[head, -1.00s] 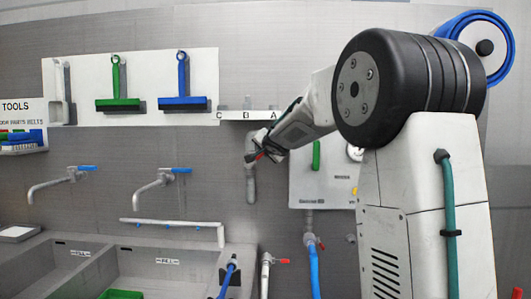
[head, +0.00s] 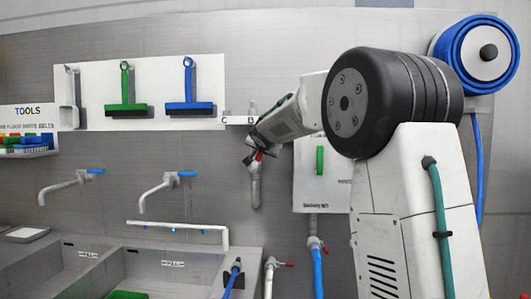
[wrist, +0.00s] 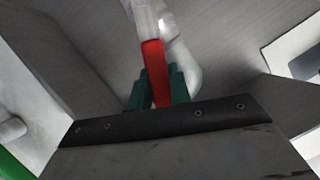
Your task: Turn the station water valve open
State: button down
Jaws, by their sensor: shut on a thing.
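The water valve's red lever (wrist: 153,65) stands between the green fingertips of my gripper (wrist: 158,92) in the wrist view, and the jaws are shut on it. A pale valve body and pipe (wrist: 182,58) show behind it. In the head view my gripper (head: 254,156) is at the top of a grey downward pipe (head: 256,188) on the wall, and only a small bit of red shows there. My arm and gripper hide most of the valve, so its exact angle is hard to tell.
A white panel (head: 308,185) with a green handle (head: 320,160) is right of the pipe. Green (head: 126,85) and blue (head: 187,82) squeegees hang at left. Sinks (head: 190,270) with two taps are below. A blue hose reel (head: 482,52) is at upper right.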

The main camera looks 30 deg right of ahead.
jog(key=shift+w+a+r, duration=0.1)
jog(key=shift+a+r, duration=0.05)
jog(key=shift+r, duration=0.05)
dwell(0.4)
jog(key=c, duration=1.3)
grip_release()
jog(key=shift+f, duration=0.1)
jog(key=v, duration=0.7)
jog(key=shift+s+a+r, duration=0.25)
